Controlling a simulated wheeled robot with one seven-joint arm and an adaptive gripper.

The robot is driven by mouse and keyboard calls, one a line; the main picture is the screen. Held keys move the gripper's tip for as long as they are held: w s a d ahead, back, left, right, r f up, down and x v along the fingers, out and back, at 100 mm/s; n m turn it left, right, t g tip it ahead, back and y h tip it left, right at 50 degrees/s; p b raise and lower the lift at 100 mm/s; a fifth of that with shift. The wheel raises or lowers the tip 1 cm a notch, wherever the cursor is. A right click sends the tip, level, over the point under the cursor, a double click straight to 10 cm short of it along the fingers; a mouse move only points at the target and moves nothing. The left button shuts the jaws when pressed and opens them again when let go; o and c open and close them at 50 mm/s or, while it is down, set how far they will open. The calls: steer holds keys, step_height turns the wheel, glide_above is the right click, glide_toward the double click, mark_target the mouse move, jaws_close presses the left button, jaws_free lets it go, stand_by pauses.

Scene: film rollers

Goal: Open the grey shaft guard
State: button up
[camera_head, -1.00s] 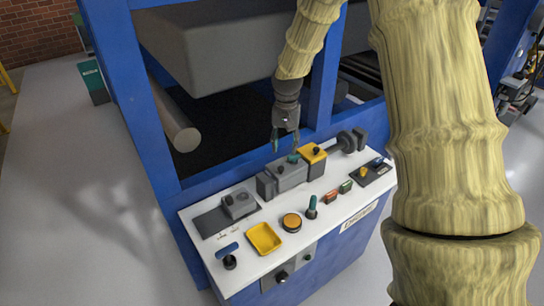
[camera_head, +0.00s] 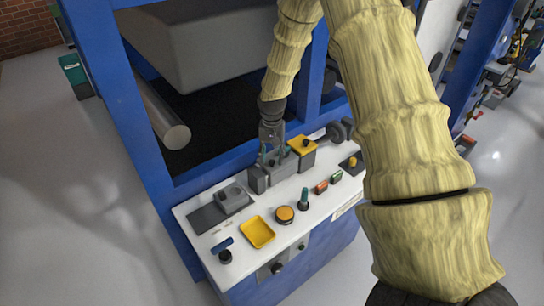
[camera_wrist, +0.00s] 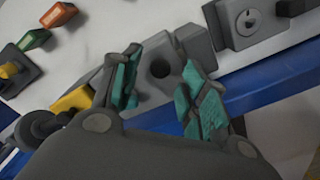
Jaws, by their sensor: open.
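The grey shaft guard, which I take to be the grey box (camera_head: 291,172) with a knob, sits at the back of the white control panel, left of a yellow block. My gripper (camera_head: 271,158) points down at this box, its fingers spread at the knob. In the wrist view the box's top (camera_wrist: 148,87) and its dark round knob (camera_wrist: 160,68) show between the two teal-padded fingers of my gripper (camera_wrist: 162,62). I cannot tell whether a finger touches the knob. The guard looks closed.
The yellow block (camera_head: 302,143) and a dark shaft with a disc (camera_head: 335,133) stand right of the guard. The panel (camera_head: 285,243) also carries a yellow tray (camera_head: 257,232), an orange button (camera_head: 285,214), a green-topped lever (camera_head: 304,198) and a grey box (camera_head: 232,198). Blue frame posts rise behind.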

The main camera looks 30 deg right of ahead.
steer(key=shift+f, duration=0.8)
steer(key=shift+c, duration=0.2)
jaws_close()
